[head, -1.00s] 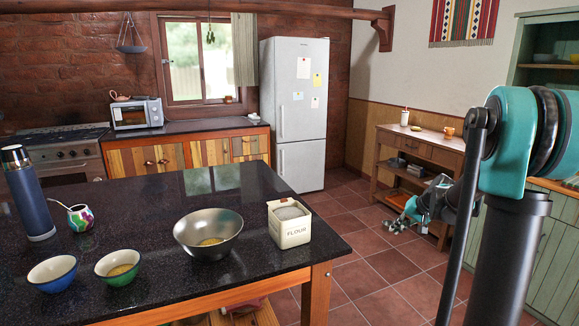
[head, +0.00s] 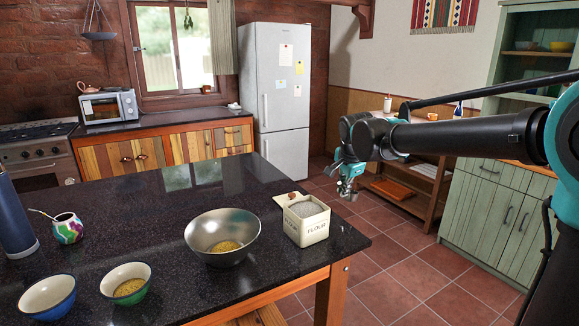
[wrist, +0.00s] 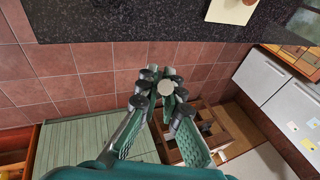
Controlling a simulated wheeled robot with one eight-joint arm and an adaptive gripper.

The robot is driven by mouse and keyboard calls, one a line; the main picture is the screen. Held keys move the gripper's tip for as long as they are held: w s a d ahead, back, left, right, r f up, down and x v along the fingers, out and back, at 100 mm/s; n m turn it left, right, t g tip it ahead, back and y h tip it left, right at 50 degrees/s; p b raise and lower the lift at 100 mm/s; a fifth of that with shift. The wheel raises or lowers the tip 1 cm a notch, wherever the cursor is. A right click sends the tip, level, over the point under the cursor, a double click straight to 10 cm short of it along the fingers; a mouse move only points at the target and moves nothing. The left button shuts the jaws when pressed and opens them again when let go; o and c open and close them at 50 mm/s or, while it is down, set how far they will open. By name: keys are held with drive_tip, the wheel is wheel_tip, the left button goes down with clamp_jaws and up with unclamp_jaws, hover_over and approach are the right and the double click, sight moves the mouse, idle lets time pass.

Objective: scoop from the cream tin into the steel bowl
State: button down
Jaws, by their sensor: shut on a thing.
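The cream tin (head: 306,229), marked FLOUR, stands open near the counter's right edge, with pale grey-white powder inside. A cream lid with a wooden knob (head: 291,195) shows behind it; a cream piece with a knob (wrist: 226,12) also shows in the wrist view. The steel bowl (head: 206,238) stands left of the tin, with yellow grainy stuff in it. My gripper (head: 349,187) is beyond the counter's right edge, behind and right of the tin. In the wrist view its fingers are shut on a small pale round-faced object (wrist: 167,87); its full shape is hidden.
The dark counter (head: 130,205) also bears a green bowl (head: 128,290) with yellow contents, a blue bowl (head: 48,300), a patterned mate cup (head: 68,229) and a blue flask (head: 14,225). Open tiled floor (head: 420,262) lies right of the counter. A wooden shelf unit (head: 405,205) stands behind my gripper.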

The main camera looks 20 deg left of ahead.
drive_tip(key=s+a+r+m+h, duration=0.1)
drive_tip(key=s+a+r+m, duration=0.1)
drive_tip(key=s+a+r, duration=0.5)
drive_tip(key=s+a+r+m, duration=0.3)
drive_tip(key=s+a+r, duration=0.2)
drive_tip(key=s, duration=0.4)
drive_tip(key=shift+f+g+y, duration=0.5)
drive_tip(key=shift+f+g, duration=0.6)
drive_tip(key=shift+f, duration=3.45)
wheel_tip(320, 180, up, 8)
drive_tip(key=t+h, duration=0.2)
drive_tip(key=t, duration=0.1)
drive_tip(key=shift+s+a+n, duration=0.3)
drive_tip(key=shift+s+a, duration=0.1)
drive_tip(key=shift+r+h, duration=0.2)
drive_tip(key=shift+h, duration=0.1)
